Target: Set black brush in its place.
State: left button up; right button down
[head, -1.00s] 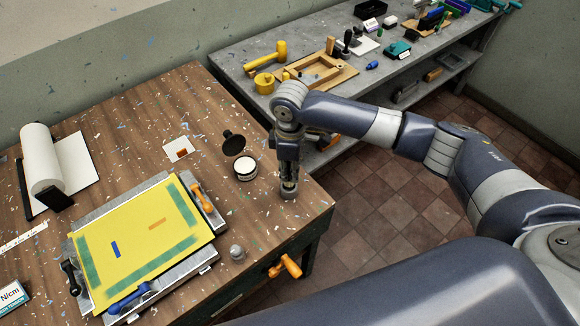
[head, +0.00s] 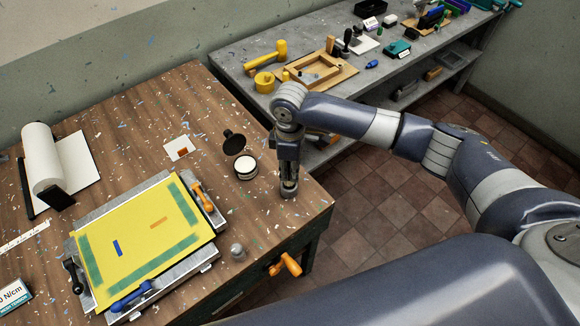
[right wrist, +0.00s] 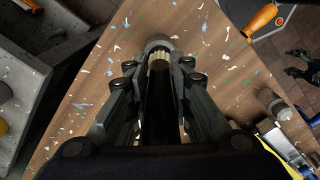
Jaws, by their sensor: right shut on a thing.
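My right gripper (head: 288,188) points down over the near right corner of the wooden table. In the right wrist view its fingers (right wrist: 157,85) are shut on the black brush (right wrist: 157,95), whose dark handle runs between them. A pale tan part of the brush and a round grey cup-like piece (right wrist: 158,42) show beyond the fingertips. The grey piece also shows under the gripper in the head view (head: 288,193). I cannot tell how deep the brush sits in it. Dark finger-like shapes at the right wrist view's right edge look like my left gripper (right wrist: 302,66); their opening is unclear.
Left of the gripper are an open white jar (head: 246,168) and a dark round lid (head: 234,143). A second grey cup-like piece (head: 238,252) stands near the front edge. A yellow-covered screen board (head: 140,240) lies left. A grey bench (head: 230,62) stands behind.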

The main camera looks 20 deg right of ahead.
jog(key=shift+f, duration=0.3)
jog(key=shift+f+b, duration=1)
jog(key=shift+f, duration=1.1)
jog(key=c, duration=1.4)
grip_release()
jog(key=shift+o, duration=0.2)
jog(key=shift+r, duration=0.1)
notch_tip(320, 180, up, 12)
jog(key=shift+f, duration=0.1)
jog(key=shift+s+f, duration=0.1)
